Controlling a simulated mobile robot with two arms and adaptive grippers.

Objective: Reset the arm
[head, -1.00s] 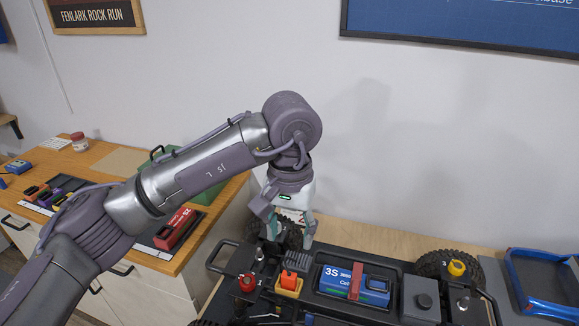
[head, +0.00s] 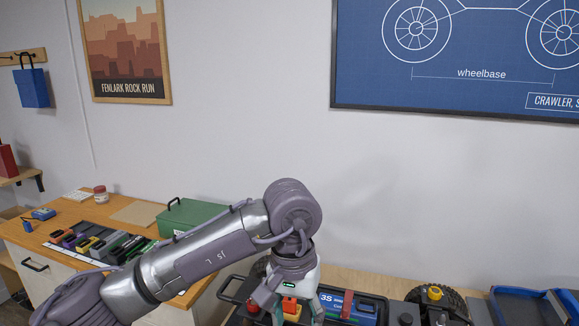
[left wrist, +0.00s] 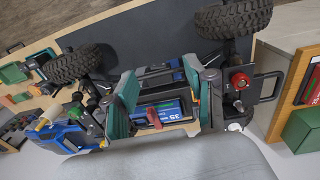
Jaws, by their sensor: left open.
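My left gripper (head: 290,316) is open, pointing down over the left part of the black crawler chassis (head: 395,300); its fingertips are cut off by the frame's bottom edge. In the left wrist view, its two teal-padded fingers (left wrist: 158,98) stand apart, with nothing held between them. Beyond them lies the blue 3S battery (left wrist: 168,116) under a red strap. The battery (head: 340,306) also shows in the head view, right of the gripper. My right gripper is not in view.
A wooden side bench with a green case (head: 190,217) and a row of coloured items (head: 95,245) stands at left. A blue tray (head: 525,305) lies at right. The wall behind holds a blueprint board (head: 450,60) and a poster (head: 125,45).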

